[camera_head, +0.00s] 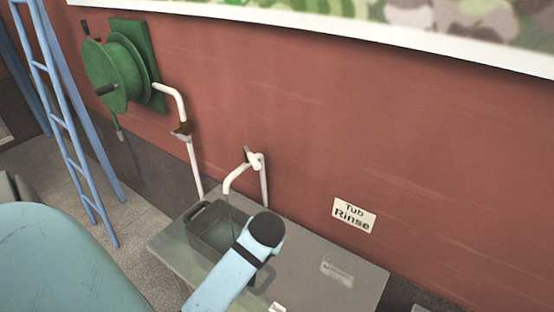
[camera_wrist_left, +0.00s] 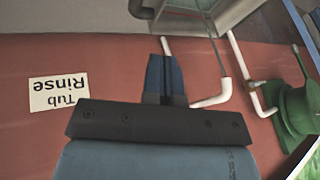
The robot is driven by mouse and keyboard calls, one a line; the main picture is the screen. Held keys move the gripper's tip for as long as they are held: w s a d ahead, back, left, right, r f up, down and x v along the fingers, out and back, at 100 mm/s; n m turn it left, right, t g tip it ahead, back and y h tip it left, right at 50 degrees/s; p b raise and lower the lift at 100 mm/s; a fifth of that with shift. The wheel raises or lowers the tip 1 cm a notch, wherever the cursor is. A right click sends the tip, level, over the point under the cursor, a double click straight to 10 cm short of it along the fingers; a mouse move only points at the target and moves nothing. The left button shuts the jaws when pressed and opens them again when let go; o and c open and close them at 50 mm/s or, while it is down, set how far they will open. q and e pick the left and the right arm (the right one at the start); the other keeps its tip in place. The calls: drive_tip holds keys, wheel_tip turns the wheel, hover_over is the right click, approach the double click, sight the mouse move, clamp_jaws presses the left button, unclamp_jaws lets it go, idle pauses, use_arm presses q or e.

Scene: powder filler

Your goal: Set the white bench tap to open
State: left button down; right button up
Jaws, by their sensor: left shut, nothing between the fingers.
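The white bench tap (camera_head: 256,161) stands at the back of the bench, its curved spout over a grey tub (camera_head: 212,213). A thin line, perhaps water, runs from the spout into the tub. In the left wrist view, upside down, the tap (camera_wrist_left: 223,92) shows just right of my left gripper (camera_wrist_left: 164,58). The gripper is shut and empty, its dark blue fingers overlapping the tap's pipe in the picture; I cannot tell whether they touch. The fingers hide part of the tap. In the head view only a pale blue arm link shows, not the fingers. My right gripper is out of view.
The grey bench (camera_head: 340,262) stands against a red wall with a "Tub Rinse" sign (camera_head: 354,216). A green hose reel (camera_head: 122,70) and another white pipe (camera_head: 194,165) are left of the tap. A blue ladder (camera_head: 72,130) stands at far left. The bench's right side is mostly clear.

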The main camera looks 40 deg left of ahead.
use_arm(q)
drive_tip(key=w+a+r+n+g+y, duration=0.25)
drive_tip(key=w+a+r+n, duration=0.4)
drive_tip(key=w, duration=0.35)
drive_tip(key=n+g, duration=0.4)
drive_tip(key=n, duration=0.1)
approach(254, 161)
drive_tip(key=w+d, duration=0.1)
drive_tip(key=w, duration=0.3)
drive_tip(key=p+x, duration=0.2)
drive_tip(key=x, duration=0.8)
drive_tip(key=shift+d+f, duration=0.15)
drive_tip(key=shift+f, duration=0.2)
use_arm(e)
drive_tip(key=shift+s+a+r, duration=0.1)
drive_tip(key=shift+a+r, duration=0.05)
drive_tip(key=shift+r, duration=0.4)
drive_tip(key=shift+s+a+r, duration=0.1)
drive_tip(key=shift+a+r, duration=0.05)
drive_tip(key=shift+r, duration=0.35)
use_arm(q)
drive_tip(key=shift+w, duration=0.1)
